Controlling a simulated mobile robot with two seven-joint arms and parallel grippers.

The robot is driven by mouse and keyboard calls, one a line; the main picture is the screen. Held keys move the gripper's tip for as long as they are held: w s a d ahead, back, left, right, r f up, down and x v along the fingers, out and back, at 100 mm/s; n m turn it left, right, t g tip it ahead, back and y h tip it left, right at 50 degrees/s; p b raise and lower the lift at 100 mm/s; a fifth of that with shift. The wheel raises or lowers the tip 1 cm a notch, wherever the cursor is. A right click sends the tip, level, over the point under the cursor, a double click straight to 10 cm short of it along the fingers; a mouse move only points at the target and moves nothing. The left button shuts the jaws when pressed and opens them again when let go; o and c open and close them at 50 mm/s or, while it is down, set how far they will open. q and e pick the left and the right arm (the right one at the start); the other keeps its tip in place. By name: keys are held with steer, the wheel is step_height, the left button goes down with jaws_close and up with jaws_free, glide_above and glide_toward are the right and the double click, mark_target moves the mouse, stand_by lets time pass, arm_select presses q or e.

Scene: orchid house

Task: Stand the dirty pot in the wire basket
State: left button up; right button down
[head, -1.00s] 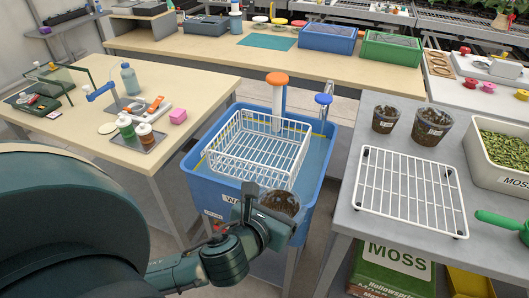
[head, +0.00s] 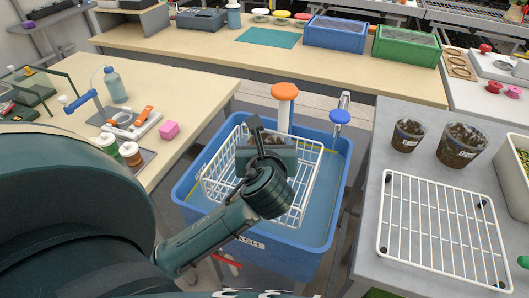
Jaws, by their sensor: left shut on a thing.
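The white wire basket (head: 308,178) sits in the blue water tub (head: 340,185) in the middle of the head view. My left gripper (head: 259,138) reaches over the basket from the lower left and is shut on the dirty pot (head: 275,138). The pot is a clear one with brown dirt, mostly hidden behind the gripper. It is over the inside of the basket; I cannot tell whether its base touches the wires. My right gripper is not in view.
An orange-topped post (head: 284,105) and a blue-topped one (head: 339,125) rise at the tub's far side. On the right bench, two more dirty pots (head: 407,135) (head: 459,146) stand behind a white wire rack (head: 440,228). The left table (head: 175,95) holds bottles and tools.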

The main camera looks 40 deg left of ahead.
arm_select(q)
steer(key=w+a, duration=0.8)
steer(key=w, duration=0.2)
steer(key=shift+d+f+b, duration=0.2)
steer(key=shift+f+b, duration=0.25)
steer(key=shift+f, duration=2.6)
steer(key=shift+d+f+b, duration=0.2)
steer(key=shift+f+b, duration=0.2)
steer(key=shift+f, duration=2.6)
steer(key=shift+f, duration=0.1)
steer(key=o, duration=0.7)
steer(key=shift+o, duration=0.2)
